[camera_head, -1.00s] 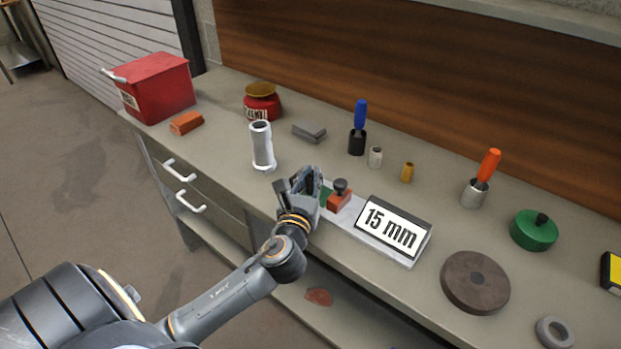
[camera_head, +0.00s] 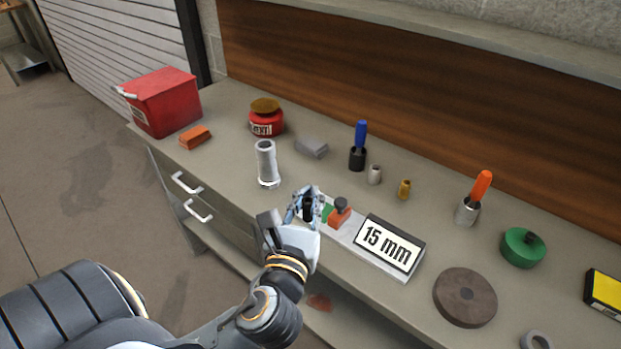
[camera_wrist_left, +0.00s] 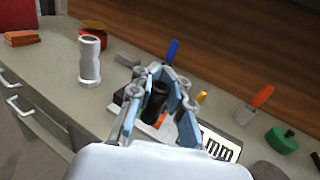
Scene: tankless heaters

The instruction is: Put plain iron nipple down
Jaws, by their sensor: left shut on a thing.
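The plain iron nipple (camera_wrist_left: 156,100) is a short, dark, hollow cylinder between the fingers of my left gripper. It also shows in the head view (camera_head: 308,208), small and partly hidden by the fingers. My left gripper (camera_head: 306,203) is shut on it, over the front part of the bench, at the left end of the device marked "15 mm". In the wrist view the gripper (camera_wrist_left: 158,97) points away over the bench. I cannot tell whether the nipple touches anything below it. My right gripper is not in view.
The 15 mm device (camera_head: 388,245) has an orange block (camera_head: 339,217) at its left end. A white cylinder (camera_head: 267,163) stands left of the gripper. Behind are a grey block (camera_head: 311,147) and small grey (camera_head: 374,175) and brass (camera_head: 404,189) fittings. Bare bench lies between.

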